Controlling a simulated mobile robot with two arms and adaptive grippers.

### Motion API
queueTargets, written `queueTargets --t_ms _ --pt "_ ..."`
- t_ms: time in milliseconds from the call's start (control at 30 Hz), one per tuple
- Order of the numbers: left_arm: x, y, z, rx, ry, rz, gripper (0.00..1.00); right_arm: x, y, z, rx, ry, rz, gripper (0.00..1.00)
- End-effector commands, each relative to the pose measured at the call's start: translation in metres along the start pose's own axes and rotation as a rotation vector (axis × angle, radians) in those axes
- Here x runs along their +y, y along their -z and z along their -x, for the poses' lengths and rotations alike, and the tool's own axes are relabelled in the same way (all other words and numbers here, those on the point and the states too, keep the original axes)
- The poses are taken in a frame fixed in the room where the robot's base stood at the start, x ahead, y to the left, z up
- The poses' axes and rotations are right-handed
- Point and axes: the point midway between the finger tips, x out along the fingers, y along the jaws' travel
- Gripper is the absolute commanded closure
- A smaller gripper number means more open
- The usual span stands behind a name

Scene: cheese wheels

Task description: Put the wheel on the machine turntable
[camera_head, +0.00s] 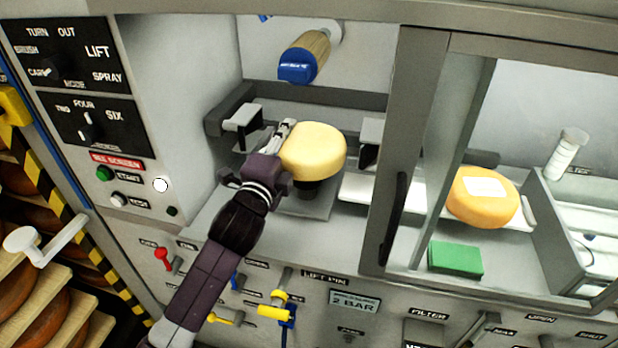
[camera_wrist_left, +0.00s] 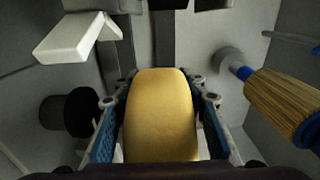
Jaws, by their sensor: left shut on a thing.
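The pale yellow cheese wheel (camera_head: 313,150) is inside the machine's open bay in the head view. My left gripper (camera_head: 284,150) is shut on it from its left side. In the left wrist view the wheel (camera_wrist_left: 160,115) sits between the two fingers of my left gripper (camera_wrist_left: 160,108). In the head view a dark round support (camera_head: 308,188) shows below the wheel, over a grey plate (camera_head: 305,207). I cannot tell whether the wheel touches that support. The right gripper is not in view.
A brush roller (camera_head: 304,57) with a blue end hangs above the wheel. Grey brackets stand left (camera_head: 241,118) and right (camera_head: 370,135) of it. Behind the sliding door frame (camera_head: 408,150) are an orange wheel (camera_head: 483,198) with a white label and a green block (camera_head: 455,258).

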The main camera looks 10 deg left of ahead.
Motion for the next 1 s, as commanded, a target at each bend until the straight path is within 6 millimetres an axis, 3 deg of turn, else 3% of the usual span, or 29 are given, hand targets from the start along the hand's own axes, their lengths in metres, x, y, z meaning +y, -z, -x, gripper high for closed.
queueTargets --t_ms 33,133,333,600,1000 --pt "-0.013 -0.003 -0.008 -0.003 0.015 -0.003 1.00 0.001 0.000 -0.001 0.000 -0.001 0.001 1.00" --pt "-0.023 -0.008 -0.020 -0.010 0.012 -0.005 1.00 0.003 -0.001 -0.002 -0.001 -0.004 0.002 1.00" --pt "-0.028 -0.013 -0.030 -0.018 0.007 -0.007 1.00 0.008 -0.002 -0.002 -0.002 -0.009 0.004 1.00" --pt "0.013 -0.013 -0.031 -0.019 0.001 -0.005 1.00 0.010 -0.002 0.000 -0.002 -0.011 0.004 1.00" --pt "0.052 -0.014 -0.031 -0.019 0.003 -0.005 1.00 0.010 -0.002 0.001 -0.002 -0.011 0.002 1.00"
